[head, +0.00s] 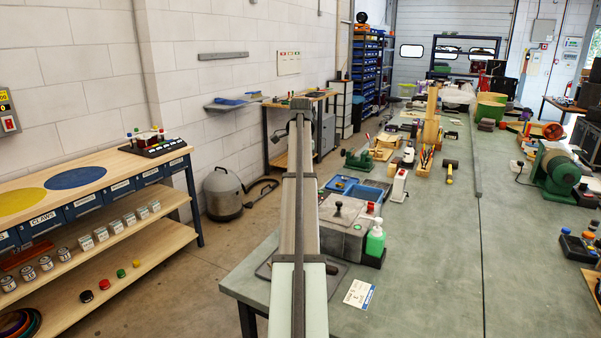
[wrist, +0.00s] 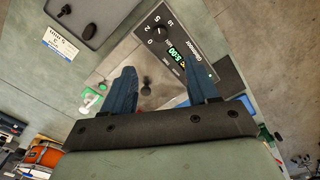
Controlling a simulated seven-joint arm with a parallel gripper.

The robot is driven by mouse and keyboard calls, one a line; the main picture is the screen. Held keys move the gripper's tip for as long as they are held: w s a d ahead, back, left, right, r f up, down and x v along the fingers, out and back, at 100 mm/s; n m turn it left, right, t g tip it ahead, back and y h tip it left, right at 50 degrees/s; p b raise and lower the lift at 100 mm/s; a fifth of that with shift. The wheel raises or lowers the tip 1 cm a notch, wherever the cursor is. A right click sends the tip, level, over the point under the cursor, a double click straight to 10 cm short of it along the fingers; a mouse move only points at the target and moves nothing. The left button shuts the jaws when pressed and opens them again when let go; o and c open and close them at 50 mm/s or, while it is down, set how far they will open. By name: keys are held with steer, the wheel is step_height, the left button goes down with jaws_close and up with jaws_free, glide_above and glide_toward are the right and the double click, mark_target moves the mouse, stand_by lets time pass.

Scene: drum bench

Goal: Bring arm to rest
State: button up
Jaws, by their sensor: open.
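The timer panel (wrist: 176,42) is a black face on the grey box (wrist: 150,68), seen in the wrist view. It has a dial marked 0, 2, 5 and 10, and a green display (wrist: 179,57) that appears to read 5:00.
A round black handle (wrist: 146,86) stands on the box's lid. A green bottle (head: 375,240) stands close to the box. A dark tray (wrist: 88,18) and a printed card (head: 358,293) lie nearby. Blue bins (head: 355,188) sit behind the box.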

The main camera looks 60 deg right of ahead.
stand_by(0.4)
steer(key=w+a+f+n, duration=0.5)
steer(key=w+a+f, duration=0.5)
steer(key=a+f, duration=0.3)
steer(key=w+a+f+n, duration=0.4)
steer(key=w+a+f, duration=0.6)
steer(key=a+f, duration=0.3)
steer(key=a+f+n, duration=0.3)
steer(key=a+f, duration=0.2)
steer(key=a, duration=0.6)
steer(key=a+f+n, duration=0.3)
steer(key=a+f, duration=0.3)
steer(key=a, duration=0.4)
steer(key=a+f+n, duration=0.3)
steer(key=a+f, duration=0.2)
steer(key=a, duration=0.6)
steer(key=s+a+f+n, duration=0.3)
steer(key=s+a+f, duration=0.1)
steer(key=a, duration=0.3)
steer(key=s+a+f+n, duration=0.3)
steer(key=s+a, duration=0.1)
steer(key=a, duration=0.4)
steer(key=s+f+g, duration=0.3)
steer(key=s+f, duration=0.7)
steer(key=s, duration=0.5)
steer(key=s+f+g, duration=0.3)
steer(key=s+f, duration=0.8)
steer(key=s, duration=0.4)
steer(key=shift+d+g, duration=0.2)
steer(key=shift+g, duration=0.2)
